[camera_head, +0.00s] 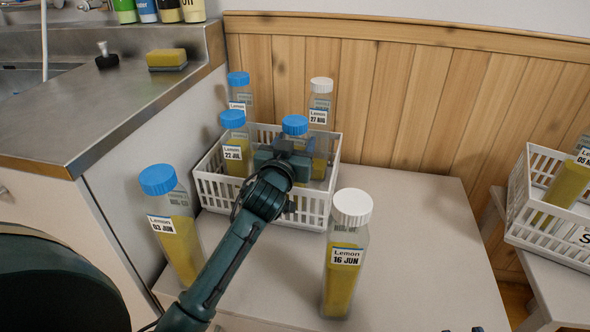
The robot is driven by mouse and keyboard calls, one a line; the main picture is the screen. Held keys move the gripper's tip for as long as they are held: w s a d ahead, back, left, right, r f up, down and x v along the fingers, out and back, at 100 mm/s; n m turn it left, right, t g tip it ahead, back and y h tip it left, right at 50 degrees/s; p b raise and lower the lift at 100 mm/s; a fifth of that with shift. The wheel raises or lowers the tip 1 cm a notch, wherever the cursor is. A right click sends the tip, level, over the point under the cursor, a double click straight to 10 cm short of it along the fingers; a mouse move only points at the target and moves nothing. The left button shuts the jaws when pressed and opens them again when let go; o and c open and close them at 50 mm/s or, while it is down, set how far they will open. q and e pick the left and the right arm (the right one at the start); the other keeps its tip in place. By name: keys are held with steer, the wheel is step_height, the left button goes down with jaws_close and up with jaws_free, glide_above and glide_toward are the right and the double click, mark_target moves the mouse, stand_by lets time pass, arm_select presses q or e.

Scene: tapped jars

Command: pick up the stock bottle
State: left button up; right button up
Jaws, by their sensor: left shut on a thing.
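My left gripper (289,155) is shut on a blue-capped bottle (319,161) in the white crate (312,206) on the table. The arm hides most of this bottle and its label. Other lemon bottles stand in or near this crate: a blue-capped one marked 22 JUL (234,153), a blue-capped one behind it (239,95), and a white-capped one marked 27 AUG (320,105). In front stand a blue-capped bottle marked 03 JUN (176,225) and a white-capped one marked 16 JUN (346,262). No readable label names the stock bottle.
A second white crate (545,230) at the right holds a lemon bottle (568,184); its sign starts with S. A steel counter (115,110) with a yellow sponge (166,57) borders the left. The table's right part (430,230) is clear. A wooden wall stands behind.

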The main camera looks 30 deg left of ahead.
arm_select(q)
jaws_close()
steer(key=shift+r, duration=0.2)
